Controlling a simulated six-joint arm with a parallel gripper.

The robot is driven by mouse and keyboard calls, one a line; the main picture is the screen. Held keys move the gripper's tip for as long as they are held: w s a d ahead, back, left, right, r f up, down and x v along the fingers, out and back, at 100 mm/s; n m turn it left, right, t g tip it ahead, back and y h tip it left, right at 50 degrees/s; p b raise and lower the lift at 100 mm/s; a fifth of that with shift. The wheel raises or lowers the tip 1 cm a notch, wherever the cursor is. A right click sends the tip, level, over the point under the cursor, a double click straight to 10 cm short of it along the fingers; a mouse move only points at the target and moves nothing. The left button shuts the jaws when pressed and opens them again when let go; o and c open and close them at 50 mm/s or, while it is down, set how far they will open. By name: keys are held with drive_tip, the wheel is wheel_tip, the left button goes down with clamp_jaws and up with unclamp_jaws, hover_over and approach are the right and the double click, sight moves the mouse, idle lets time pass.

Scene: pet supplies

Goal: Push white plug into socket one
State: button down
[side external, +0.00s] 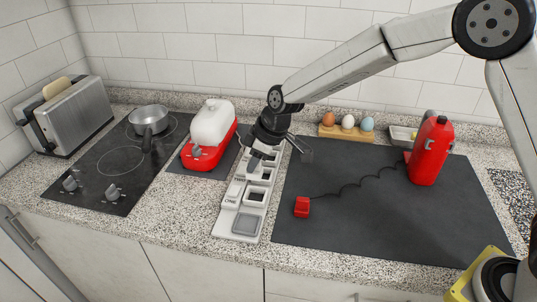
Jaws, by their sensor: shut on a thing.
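My gripper (255,161) is shut and points down over the middle of the white socket strip (222,229). What it holds is mostly hidden by the fingers; I take it to be the white plug, but its shape and cord cannot be made out. The strip runs from front to back and has several square sockets. A label that seems to read "ONE" (232,197) is beside a socket near the front, nearer the camera than my fingertips. Whether the held thing touches the strip cannot be told.
A red plug (302,207) lies on the dark mat (370,222), corded to a red appliance (431,152). A red and white appliance (210,130) stands left of the strip. Further left are a cooktop (110,160) with a pot (148,120), and a toaster (75,115). Eggs (347,122) stand behind.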

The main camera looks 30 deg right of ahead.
drive_tip(key=shift+f, duration=2.55)
drive_tip(key=shift+f, duration=1.5)
drive_tip(key=shift+c, duration=2.4)
unclamp_jaws()
drive_tip(key=shift+r, duration=0.15)
drive_tip(key=v, duration=0.7)
drive_tip(key=shift+r, duration=0.25)
drive_tip(key=shift+s+d, duration=0.15)
drive_tip(key=shift+d, duration=0.05)
drive_tip(key=s+d+m+h, duration=0.1)
drive_tip(key=s+d+m, duration=0.3)
drive_tip(key=s+d, duration=0.4)
drive_tip(key=s+d+m+h, duration=0.2)
drive_tip(key=s+d+m, duration=0.3)
drive_tip(key=s, duration=0.8)
drive_tip(key=d, duration=0.3)
drive_tip(key=shift+g, duration=0.3)
